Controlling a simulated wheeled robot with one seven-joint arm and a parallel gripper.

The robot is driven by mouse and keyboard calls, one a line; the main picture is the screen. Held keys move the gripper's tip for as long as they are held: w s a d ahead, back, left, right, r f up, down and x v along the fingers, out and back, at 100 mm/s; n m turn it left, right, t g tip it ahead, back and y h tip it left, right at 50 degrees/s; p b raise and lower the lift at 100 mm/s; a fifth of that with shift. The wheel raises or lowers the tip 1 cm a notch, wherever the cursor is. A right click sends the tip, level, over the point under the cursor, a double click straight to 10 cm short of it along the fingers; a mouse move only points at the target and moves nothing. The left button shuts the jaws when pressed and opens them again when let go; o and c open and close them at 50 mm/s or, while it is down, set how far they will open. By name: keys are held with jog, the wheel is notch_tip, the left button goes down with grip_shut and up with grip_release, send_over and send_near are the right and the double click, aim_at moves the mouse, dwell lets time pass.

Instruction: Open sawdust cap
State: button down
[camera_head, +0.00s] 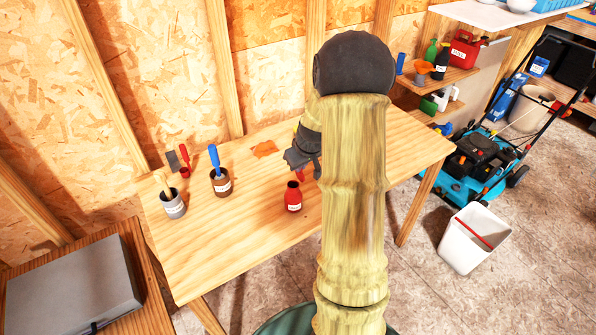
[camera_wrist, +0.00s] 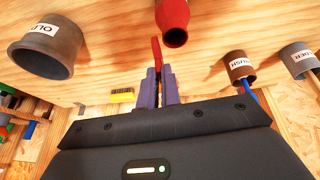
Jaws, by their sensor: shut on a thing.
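A red bottle (camera_head: 292,197) stands upright on the workbench with a white label and a dark, open-looking mouth. It also shows in the wrist view (camera_wrist: 172,20), just beyond my fingers. My gripper (camera_head: 299,166) is above the bench, behind the bottle. In the wrist view my fingers (camera_wrist: 160,75) are shut on a thin red object (camera_wrist: 156,52), beside the bottle and apart from its mouth. I cannot tell whether this object is a cap. No label that I can read says sawdust.
A brown cup with a blue handle (camera_head: 220,184) and a grey labelled pot (camera_head: 173,206) stand at the bench's left. A large grey pot (camera_wrist: 48,50) and a yellow brush (camera_wrist: 122,95) show in the wrist view. The bench's front left is clear.

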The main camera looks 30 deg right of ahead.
jog(key=shift+d+f+y+b, duration=0.1)
jog(key=shift+d+y+b, duration=0.3)
jog(key=shift+y+b, duration=0.2)
jog(key=c, duration=1.6)
grip_release()
jog(key=b+v, duration=0.1)
jog(key=v, duration=1.6)
jog(key=shift+d+r, duration=0.15)
jog(key=shift+r, duration=0.1)
jog(key=shift+w, duration=0.1)
